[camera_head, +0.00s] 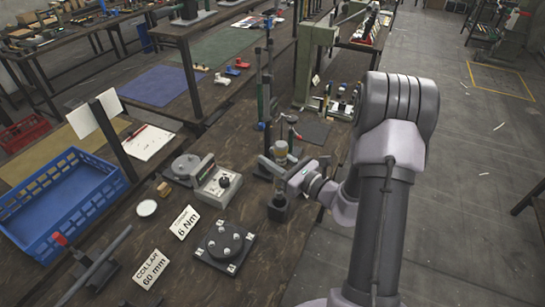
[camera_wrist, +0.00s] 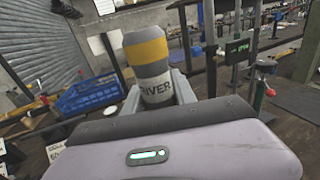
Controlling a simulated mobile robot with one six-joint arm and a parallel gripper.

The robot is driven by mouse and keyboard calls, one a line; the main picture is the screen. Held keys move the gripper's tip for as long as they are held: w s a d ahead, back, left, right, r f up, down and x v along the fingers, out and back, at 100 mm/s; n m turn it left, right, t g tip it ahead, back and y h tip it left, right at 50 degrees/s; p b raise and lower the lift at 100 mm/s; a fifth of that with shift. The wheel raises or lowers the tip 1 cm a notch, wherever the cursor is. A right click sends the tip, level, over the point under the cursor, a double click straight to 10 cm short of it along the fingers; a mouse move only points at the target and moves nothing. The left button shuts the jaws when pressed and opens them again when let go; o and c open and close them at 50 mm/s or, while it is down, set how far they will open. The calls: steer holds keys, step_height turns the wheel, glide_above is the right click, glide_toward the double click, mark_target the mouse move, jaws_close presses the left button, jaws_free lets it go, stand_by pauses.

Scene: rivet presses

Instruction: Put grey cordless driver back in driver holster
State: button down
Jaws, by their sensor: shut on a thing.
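My gripper (camera_head: 282,168) is shut on the grey cordless driver and holds it upright above the wooden bench. The driver (camera_wrist: 151,68) has a yellow band and the letters "RIVER" showing on its side in the wrist view. In the head view its yellow-banded upper part (camera_head: 280,149) stands above the fingers. A dark piece (camera_head: 278,207) shows below the fingers; I cannot tell if it is the driver's lower end. The fingers hide part of the driver. I cannot make out the driver holster for certain in either view.
A control box with a dial (camera_head: 218,184), a "6 Nm" card (camera_head: 185,222), a "COLLAR 60 mm" card (camera_head: 151,269) and a black round fixture (camera_head: 225,246) lie on the bench to the left. A blue crate (camera_head: 62,205) is farther left. A tall press (camera_head: 265,95) stands behind my gripper.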

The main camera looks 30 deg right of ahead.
steer(key=shift+f+b, duration=0.35)
steer(key=shift+f, duration=0.4)
steer(key=shift+f+b, duration=3.8)
steer(key=shift+f, duration=0.2)
stand_by(0.7)
steer(key=c, duration=0.9)
jaws_free()
steer(key=shift+s, duration=0.1)
steer(key=p+v, duration=0.3)
steer(key=v, duration=1.4)
steer(key=shift+s, duration=0.15)
